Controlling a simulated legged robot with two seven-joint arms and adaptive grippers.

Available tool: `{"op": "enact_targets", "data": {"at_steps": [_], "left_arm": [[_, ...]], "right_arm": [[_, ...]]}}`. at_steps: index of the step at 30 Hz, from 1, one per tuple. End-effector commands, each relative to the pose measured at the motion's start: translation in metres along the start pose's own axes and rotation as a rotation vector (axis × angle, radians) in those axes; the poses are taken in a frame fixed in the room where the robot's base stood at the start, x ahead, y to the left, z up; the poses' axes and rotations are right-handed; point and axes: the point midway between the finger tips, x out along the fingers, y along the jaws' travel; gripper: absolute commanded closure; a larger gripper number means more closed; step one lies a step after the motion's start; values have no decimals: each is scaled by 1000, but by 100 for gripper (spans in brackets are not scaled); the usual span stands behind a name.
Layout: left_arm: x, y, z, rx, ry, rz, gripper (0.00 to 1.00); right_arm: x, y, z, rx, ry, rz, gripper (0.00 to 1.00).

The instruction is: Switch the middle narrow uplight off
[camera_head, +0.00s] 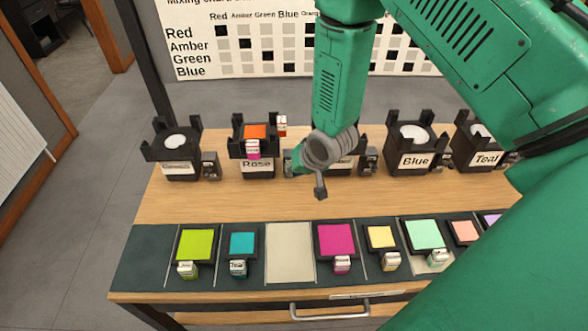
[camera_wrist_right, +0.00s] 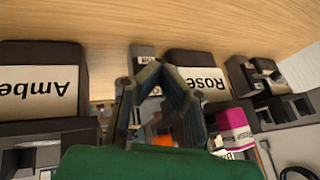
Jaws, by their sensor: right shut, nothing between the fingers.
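A row of black uplights with switch boxes stands along the back of the wooden table. The middle uplight (camera_head: 345,168) is mostly hidden behind my right gripper in the head view; in the wrist view the block labelled "Amber" (camera_wrist_right: 38,92) is at the left, beside the Rose uplight (camera_wrist_right: 200,75). A small switch box (camera_wrist_right: 143,56) sits between them. My right gripper (camera_head: 320,190) is shut and empty, pointing down in front of the middle uplight. Its fingers (camera_wrist_right: 163,72) show near the switch box; touching cannot be told. The switch's position cannot be made out. My left gripper is out of view.
The Blue uplight (camera_head: 414,160) and Teal uplight (camera_head: 480,158) stand to the right, another uplight (camera_head: 180,160) at the far left. Rose holds an orange filter (camera_head: 255,132). Coloured filters, including a magenta one (camera_head: 335,240), lie along the front strip. The wood between is clear.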

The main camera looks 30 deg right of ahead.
Motion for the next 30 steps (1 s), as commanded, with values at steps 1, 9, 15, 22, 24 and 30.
{"op": "enact_targets", "data": {"at_steps": [1, 9, 15, 22, 24, 30], "left_arm": [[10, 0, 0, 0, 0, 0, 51], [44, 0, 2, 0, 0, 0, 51], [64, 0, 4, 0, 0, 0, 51], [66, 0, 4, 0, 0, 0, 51], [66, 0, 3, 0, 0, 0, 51], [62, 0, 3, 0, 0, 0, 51]], "right_arm": [[6, 2, 7, -19, 37, 2, 100], [17, 6, 20, -97, 278, 2, 100], [24, 9, 26, -153, 443, 3, 100], [24, 8, 23, -165, 492, 0, 100], [24, 8, 23, -165, 491, 0, 100], [21, 7, 21, -164, 489, 0, 100]]}}
